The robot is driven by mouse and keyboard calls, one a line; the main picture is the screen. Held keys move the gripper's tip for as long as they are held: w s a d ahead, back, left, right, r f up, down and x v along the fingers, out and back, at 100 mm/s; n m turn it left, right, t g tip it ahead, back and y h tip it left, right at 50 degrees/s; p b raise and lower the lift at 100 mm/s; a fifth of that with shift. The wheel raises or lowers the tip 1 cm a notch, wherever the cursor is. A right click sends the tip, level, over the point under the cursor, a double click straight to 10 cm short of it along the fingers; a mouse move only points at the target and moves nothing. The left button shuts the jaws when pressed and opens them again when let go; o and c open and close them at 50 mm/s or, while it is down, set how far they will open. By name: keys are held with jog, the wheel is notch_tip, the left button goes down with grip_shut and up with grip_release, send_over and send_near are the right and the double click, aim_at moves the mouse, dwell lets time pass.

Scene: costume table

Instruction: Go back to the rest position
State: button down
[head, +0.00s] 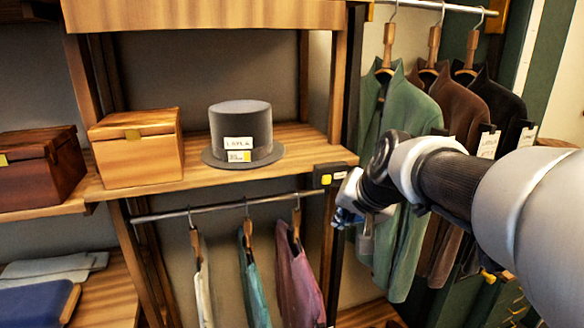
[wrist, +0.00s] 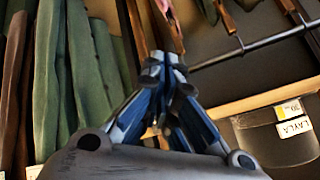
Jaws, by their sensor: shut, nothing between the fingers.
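My gripper (wrist: 164,62) is shut and empty in the wrist view, its two fingertips together. In the head view my arm reaches in from the right, and the gripper (head: 345,218) is partly seen in front of the hanging green jacket. The gripper is right of the shelf's end and a little below the shelf. It holds no garment that I can see.
A grey top hat (head: 241,133) with tags stands on the wooden shelf (head: 300,143), beside a light wooden box (head: 138,148). A dark box (head: 40,168) is further left. A green jacket (head: 408,115) and darker ones hang behind my arm. Small garments hang from a rail (head: 222,208) below.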

jog(key=s+d+f+n+g+h+b, duration=0.1)
jog(key=s+f+n+g+b, duration=0.2)
jog(key=s+f+b, duration=1.4)
jog(key=s+f+n, duration=0.1)
jog(key=s+f, duration=1)
jog(key=s, duration=0.2)
jog(key=shift+s+f+n+g, duration=0.15)
jog(key=shift+f+n+g, duration=0.25)
jog(key=shift+d, duration=0.2)
